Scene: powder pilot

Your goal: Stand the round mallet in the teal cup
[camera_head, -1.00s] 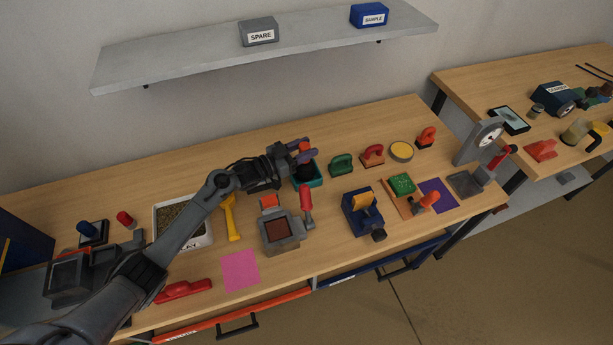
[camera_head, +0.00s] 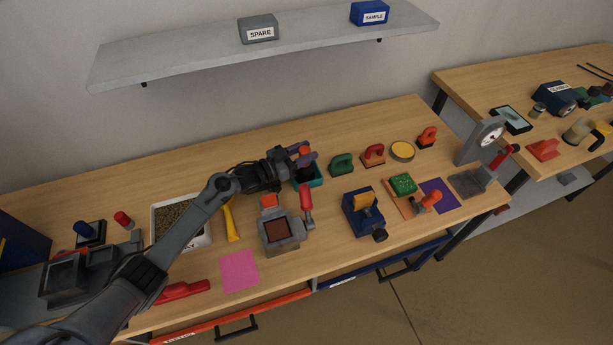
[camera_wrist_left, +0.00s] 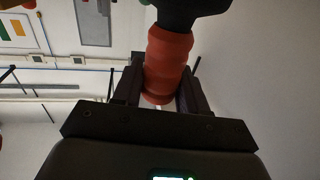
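My left gripper (camera_head: 301,154) is shut on the orange-red handle of the round mallet, near the back middle of the bench. In the left wrist view, the handle (camera_wrist_left: 167,65) lies between the two fingers and the mallet's black head (camera_wrist_left: 188,8) is at the top edge. In the head view the black head hangs below the fingers and overlaps the teal cup (camera_head: 318,177). The cup is partly hidden behind the mallet and gripper, and I cannot tell whether the head is inside it or just above. My right gripper is not in view.
A green-handled block (camera_head: 341,165) stands close right of the cup. A grey press with a red handle (camera_head: 281,230) is in front. A white tray of granules (camera_head: 180,218) and a yellow scoop (camera_head: 231,221) lie left. The bench behind the cup is clear.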

